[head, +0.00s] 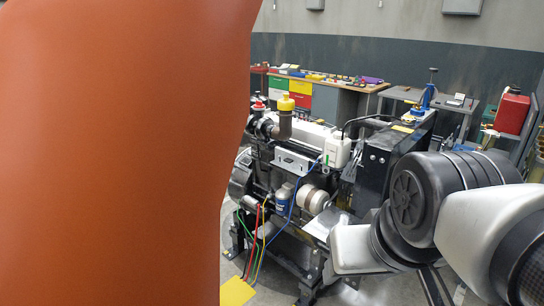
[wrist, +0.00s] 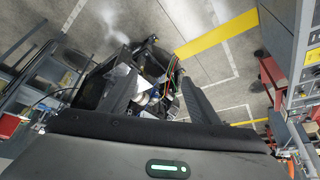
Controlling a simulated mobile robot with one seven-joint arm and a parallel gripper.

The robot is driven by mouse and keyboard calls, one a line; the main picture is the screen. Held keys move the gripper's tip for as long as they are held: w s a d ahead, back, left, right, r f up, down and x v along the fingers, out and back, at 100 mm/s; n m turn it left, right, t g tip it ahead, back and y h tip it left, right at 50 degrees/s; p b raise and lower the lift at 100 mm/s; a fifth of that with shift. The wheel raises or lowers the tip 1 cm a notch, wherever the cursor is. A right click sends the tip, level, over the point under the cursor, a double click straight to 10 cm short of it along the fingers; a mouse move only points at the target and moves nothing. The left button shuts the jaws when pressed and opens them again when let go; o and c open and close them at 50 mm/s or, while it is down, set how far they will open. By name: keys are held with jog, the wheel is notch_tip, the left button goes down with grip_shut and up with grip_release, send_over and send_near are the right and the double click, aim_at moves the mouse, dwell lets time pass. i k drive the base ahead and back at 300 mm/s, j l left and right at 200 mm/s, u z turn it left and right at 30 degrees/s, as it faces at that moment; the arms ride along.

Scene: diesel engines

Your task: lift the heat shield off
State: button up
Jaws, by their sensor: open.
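The diesel engine stands on a dark stand in the middle of the head view. A silver metal plate with cut-outs (head: 291,161), which looks like the heat shield, sits on the engine's near side, below the pale top cover. My arm is at the right of the head view, and my gripper cannot be made out there. In the wrist view my gripper (wrist: 158,82) has its two dark fingers apart, with nothing clearly held between them. The engine parts beyond the fingers are small, and I cannot pick out the shield there.
A yellow cap (head: 285,103) and a red cap (head: 258,104) top the engine. A black radiator-like block (head: 374,172) stands at its right end. Coloured hoses hang in front. A workbench (head: 345,95) stands behind. A large orange-brown surface blocks the left of the head view.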

aim_at(290, 161)
jog(key=i+u, duration=0.1)
jog(key=i, duration=0.45)
jog(key=i+l+u, duration=0.15)
jog(key=i, duration=0.4)
jog(key=i+j+u, duration=0.1)
jog(key=i, duration=0.5)
jog(key=i+j+u, duration=0.15)
jog(key=i, duration=0.45)
jog(key=j, duration=0.1)
